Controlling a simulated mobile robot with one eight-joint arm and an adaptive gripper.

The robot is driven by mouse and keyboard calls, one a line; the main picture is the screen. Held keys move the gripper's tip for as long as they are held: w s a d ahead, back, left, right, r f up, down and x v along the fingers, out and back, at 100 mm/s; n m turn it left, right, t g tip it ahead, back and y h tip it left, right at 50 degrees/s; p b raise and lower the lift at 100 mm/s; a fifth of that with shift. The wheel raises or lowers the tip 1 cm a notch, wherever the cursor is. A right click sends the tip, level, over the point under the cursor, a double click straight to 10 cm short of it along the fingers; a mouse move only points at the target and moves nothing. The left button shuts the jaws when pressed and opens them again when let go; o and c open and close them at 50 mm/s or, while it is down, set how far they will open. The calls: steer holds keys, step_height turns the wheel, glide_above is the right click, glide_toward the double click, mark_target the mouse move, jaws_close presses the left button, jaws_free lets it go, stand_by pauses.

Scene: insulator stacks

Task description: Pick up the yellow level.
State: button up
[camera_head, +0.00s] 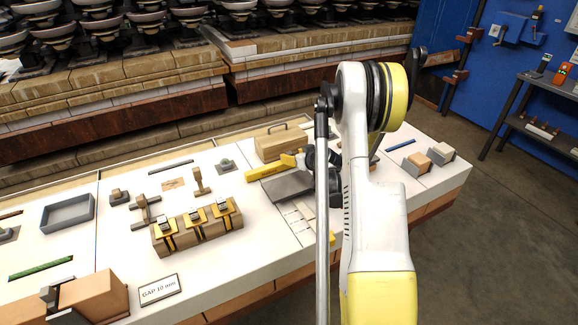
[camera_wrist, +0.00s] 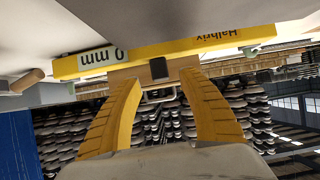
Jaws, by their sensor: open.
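The yellow level (camera_wrist: 165,53) is a long bar lying across the upper part of the wrist view, with upside-down lettering and a white "0 mm" label at its left. In the head view the yellow level (camera_head: 268,170) lies on the white bench top, in front of a wooden box, its right part close to my gripper. My gripper (camera_wrist: 160,78) has two yellow fingers, spread apart and empty, with their tips close to the level's middle on either side of a dark patch. I cannot tell whether they touch it. In the head view my arm hides much of the gripper.
A wooden box with a handle (camera_head: 281,143) stands just behind the level. A grey plate (camera_head: 288,187) lies in front of it. A wooden block with yellow clamps (camera_head: 197,229) and a grey tray (camera_head: 68,213) are further left. Stacked insulators (camera_head: 150,22) stand behind the bench.

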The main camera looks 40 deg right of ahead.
mark_target(289, 153)
steer(key=b+x, duration=0.1)
steer(key=x, duration=0.3)
steer(key=shift+a+f, duration=0.1)
steer(key=shift+s, duration=0.1)
jaws_close()
steer(key=shift+r, duration=0.2)
